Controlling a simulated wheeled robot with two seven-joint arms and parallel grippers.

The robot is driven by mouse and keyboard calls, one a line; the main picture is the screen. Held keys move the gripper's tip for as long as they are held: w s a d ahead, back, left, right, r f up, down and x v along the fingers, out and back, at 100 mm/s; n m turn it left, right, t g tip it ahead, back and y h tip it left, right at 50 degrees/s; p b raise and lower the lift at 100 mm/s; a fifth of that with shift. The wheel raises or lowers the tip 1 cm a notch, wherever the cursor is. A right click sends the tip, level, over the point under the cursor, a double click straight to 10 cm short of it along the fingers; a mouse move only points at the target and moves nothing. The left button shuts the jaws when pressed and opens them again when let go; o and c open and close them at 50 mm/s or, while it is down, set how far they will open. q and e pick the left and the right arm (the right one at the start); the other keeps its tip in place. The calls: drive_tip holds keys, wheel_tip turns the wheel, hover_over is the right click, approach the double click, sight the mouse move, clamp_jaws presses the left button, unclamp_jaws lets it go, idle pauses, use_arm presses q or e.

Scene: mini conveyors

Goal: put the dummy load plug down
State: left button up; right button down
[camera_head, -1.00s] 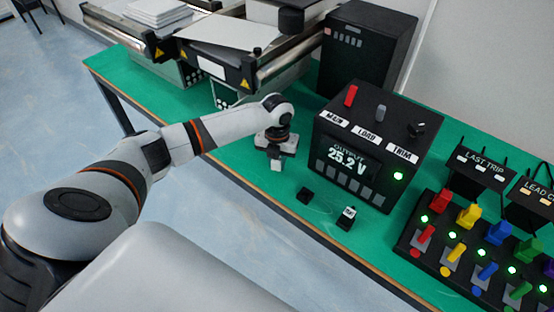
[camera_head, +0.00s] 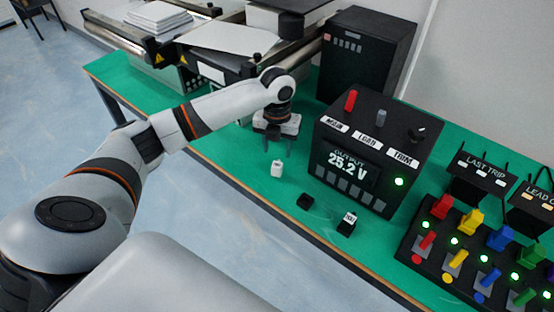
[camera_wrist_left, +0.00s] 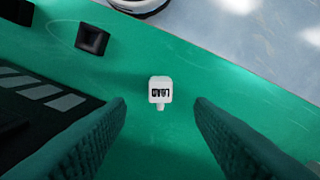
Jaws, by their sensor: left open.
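The dummy load plug (camera_head: 277,169) is a small white block standing on the green bench top in the head view, near the front edge. The left wrist view shows it too, with a "LOAD" label (camera_wrist_left: 160,90). My left gripper (camera_head: 275,143) is open above and behind the plug, and apart from it. In the left wrist view its two fingers (camera_wrist_left: 160,115) are spread wide with green bench between them. My right gripper is not in view.
A black socket block (camera_head: 305,202) and a black plug with a white label (camera_head: 347,223) sit nearby on the bench. The supply box reading 25.2 V (camera_head: 370,150) stands right of the gripper. A switch panel (camera_head: 475,262) is at the right.

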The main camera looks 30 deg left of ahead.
sight(277, 165)
use_arm(q)
wheel_tip(277, 165, up, 4)
drive_tip(key=shift+f, duration=0.15)
idle(0.5)
